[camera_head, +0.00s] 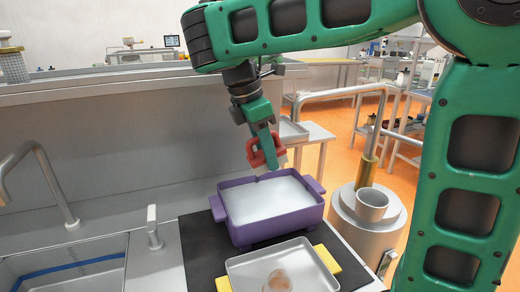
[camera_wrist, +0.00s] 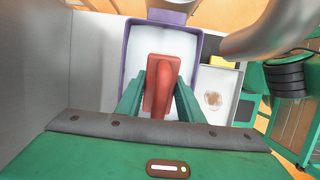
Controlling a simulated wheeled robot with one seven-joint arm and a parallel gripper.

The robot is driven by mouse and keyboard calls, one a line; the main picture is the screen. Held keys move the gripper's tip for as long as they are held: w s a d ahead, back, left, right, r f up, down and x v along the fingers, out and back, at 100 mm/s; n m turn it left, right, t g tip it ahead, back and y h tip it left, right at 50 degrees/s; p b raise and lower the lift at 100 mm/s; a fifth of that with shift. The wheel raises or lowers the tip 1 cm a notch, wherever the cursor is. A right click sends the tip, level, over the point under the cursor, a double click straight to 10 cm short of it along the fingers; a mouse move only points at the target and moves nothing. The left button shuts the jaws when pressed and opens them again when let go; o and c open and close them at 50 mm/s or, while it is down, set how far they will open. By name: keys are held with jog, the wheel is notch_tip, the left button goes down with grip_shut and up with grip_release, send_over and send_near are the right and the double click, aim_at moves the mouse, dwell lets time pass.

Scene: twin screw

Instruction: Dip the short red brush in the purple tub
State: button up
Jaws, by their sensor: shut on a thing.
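My gripper (camera_head: 264,142) is shut on the short red brush (camera_head: 255,156) and holds it above the back part of the purple tub (camera_head: 275,236). In the wrist view the brush (camera_wrist: 162,70) sits between the two green fingers of my gripper (camera_wrist: 160,98), with the tub (camera_wrist: 126,60) below and behind it. The tub has side handles and a white inside. The brush's lower end appears above the tub's back rim in the head view; I cannot tell its exact height.
A shallow metal tray (camera_head: 246,268) with a brownish round thing (camera_head: 278,281) stands in front of the tub. A sink (camera_head: 75,265) with taps is at left. A grey cylinder with a cup (camera_head: 371,205) stands right of the tub. A grey panel (camera_head: 100,145) rises behind.

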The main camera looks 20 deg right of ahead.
aim_at(266, 166)
jog(key=shift+f, duration=5.75)
jog(key=shift+r, duration=0.1)
jog(key=shift+r, duration=3.85)
jog(key=shift+r, duration=2)
